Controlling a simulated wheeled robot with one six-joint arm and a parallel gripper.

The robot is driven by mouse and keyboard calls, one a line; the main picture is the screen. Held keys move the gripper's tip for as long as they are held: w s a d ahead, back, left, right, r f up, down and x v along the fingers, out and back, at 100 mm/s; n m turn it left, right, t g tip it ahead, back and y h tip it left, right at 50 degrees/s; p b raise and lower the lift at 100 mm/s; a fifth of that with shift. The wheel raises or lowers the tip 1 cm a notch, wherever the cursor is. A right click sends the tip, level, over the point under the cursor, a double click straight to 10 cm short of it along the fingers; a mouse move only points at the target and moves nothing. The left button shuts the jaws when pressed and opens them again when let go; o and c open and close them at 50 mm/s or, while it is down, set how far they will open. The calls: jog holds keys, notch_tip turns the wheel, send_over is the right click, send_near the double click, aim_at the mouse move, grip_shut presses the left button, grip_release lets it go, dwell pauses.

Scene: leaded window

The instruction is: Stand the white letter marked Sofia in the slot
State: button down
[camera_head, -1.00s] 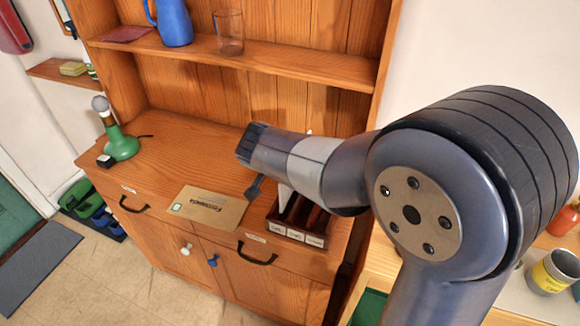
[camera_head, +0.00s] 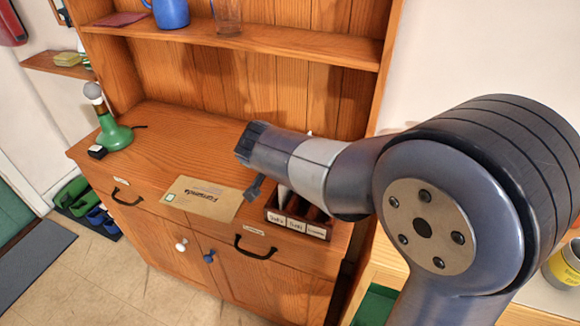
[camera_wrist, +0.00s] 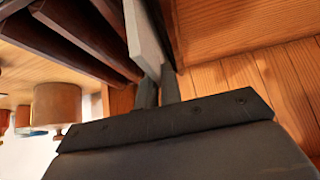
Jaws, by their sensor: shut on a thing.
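My gripper (camera_wrist: 158,88) is shut on a white letter (camera_wrist: 142,40), seen nearly edge-on between the fingers in the wrist view. In the head view my gripper (camera_head: 256,187) is over the front right of the dresser top, and my arm hides most of the letter. A white sliver shows beside the wrist; the name on the letter cannot be read. The dark wooden letter rack (camera_head: 318,231) stands below, with labelled slots. Its dividers (camera_wrist: 75,40) show left of the letter in the wrist view. I cannot tell whether the letter is inside a slot.
A brown envelope (camera_head: 203,199) lies flat on the dresser top (camera_head: 165,150), left of the rack. A green lamp-like object (camera_head: 113,134) stands at the far left. A shelf (camera_head: 270,42) with a blue jug (camera_head: 171,12) and a glass (camera_head: 228,16) crosses above.

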jog(key=c, duration=1.5)
grip_release()
jog(key=v, duration=1.1)
jog(key=shift+w, duration=0.1)
jog(key=x, duration=1)
jog(key=shift+w+d+f, duration=0.1)
jog(key=shift+d+f, duration=0.05)
jog(key=shift+f, duration=0.15)
jog(key=shift+w+r+p, duration=0.2)
jog(key=shift+r+p, duration=0.2)
jog(key=shift+p, duration=0.3)
jog(key=shift+s+r+p, duration=0.1)
jog(key=shift+r+p, duration=0.65)
jog(key=shift+p, duration=0.1)
